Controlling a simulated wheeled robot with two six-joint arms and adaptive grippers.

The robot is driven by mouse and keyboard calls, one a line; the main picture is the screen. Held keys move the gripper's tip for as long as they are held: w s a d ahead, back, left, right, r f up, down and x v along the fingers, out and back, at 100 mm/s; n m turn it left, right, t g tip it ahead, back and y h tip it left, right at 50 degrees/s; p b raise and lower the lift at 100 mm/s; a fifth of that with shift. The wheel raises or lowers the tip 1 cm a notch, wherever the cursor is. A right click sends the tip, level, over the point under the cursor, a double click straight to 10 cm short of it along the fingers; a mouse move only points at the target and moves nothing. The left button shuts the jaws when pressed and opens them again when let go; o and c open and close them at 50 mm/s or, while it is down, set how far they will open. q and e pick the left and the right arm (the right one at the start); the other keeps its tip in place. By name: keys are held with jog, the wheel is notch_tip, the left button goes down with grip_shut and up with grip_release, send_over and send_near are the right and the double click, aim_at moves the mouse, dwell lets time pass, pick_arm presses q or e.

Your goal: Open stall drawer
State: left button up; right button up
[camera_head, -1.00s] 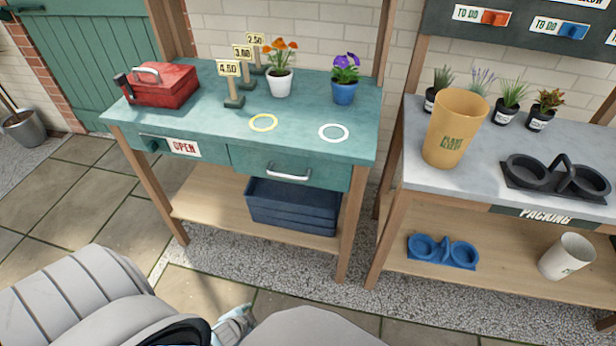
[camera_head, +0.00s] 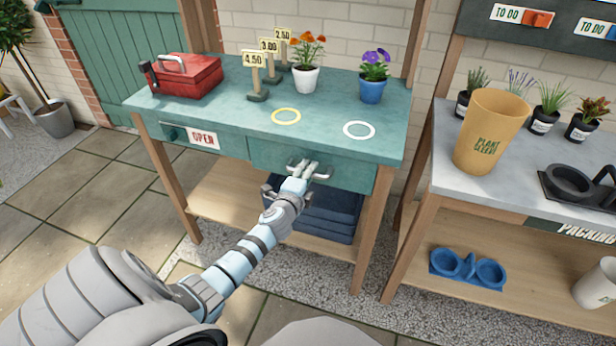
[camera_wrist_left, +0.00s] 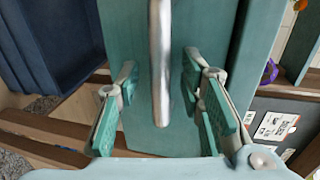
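The teal stall drawer (camera_head: 345,178) is under the right half of the stall table's top, and its front looks flush with the frame. Its silver bar handle (camera_head: 322,176) is partly hidden by my left gripper (camera_head: 298,172). In the left wrist view, the handle (camera_wrist_left: 160,50) lies between the two spread fingers of my left gripper (camera_wrist_left: 158,88), with a gap on each side. That gripper is open, and its green pads face the handle. My right gripper is not in view.
The stall table (camera_head: 220,110) carries a red toolbox (camera_head: 190,77), price signs, an orange-flowered pot (camera_head: 305,80) and a purple-flowered pot (camera_head: 372,88). A blue crate (camera_head: 335,212) stands on the shelf below the drawer. The packing bench (camera_head: 450,165) is to the right.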

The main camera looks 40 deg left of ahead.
pick_arm(q)
jog(key=shift+w+a, duration=0.1)
jog(key=shift+w, duration=0.25)
jog(key=shift+c, duration=0.2)
grip_shut()
